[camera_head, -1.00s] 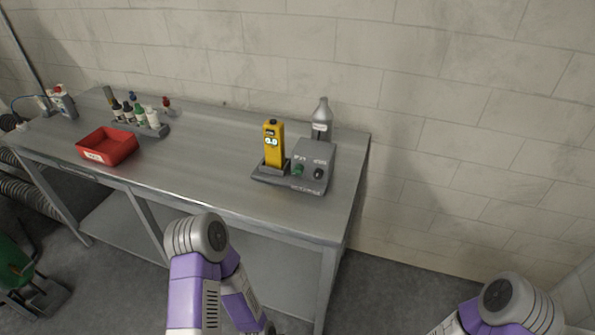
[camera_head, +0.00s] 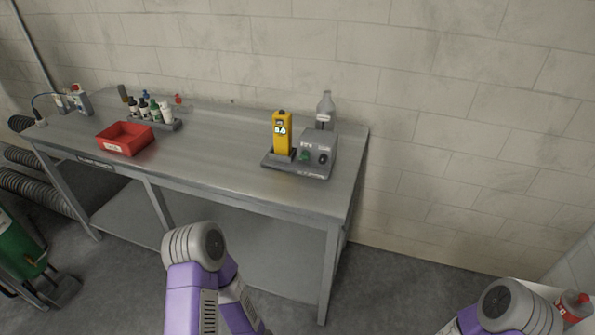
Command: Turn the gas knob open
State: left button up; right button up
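A grey device box (camera_head: 318,152) stands on the right part of the metal table. Its front has a green knob (camera_head: 304,155) on the left and a black knob (camera_head: 323,158) on the right. I cannot tell which, if either, is the gas knob, and the labels are too small to read. A yellow handheld meter (camera_head: 282,134) stands upright in the device's base, left of the box. Both my arms show only as purple and grey links at the bottom, apart from the table. Neither gripper is in view.
The metal table (camera_head: 225,170) has clear room in its middle. A green cylinder (camera_head: 18,245) is at lower left. A red-capped bottle (camera_head: 573,306) is at lower right.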

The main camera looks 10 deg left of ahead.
aim_at(305, 155)
jog(key=k, duration=0.1)
jog(key=u, duration=2.2)
jog(key=i, duration=1.55)
jog(key=z, duration=2.15)
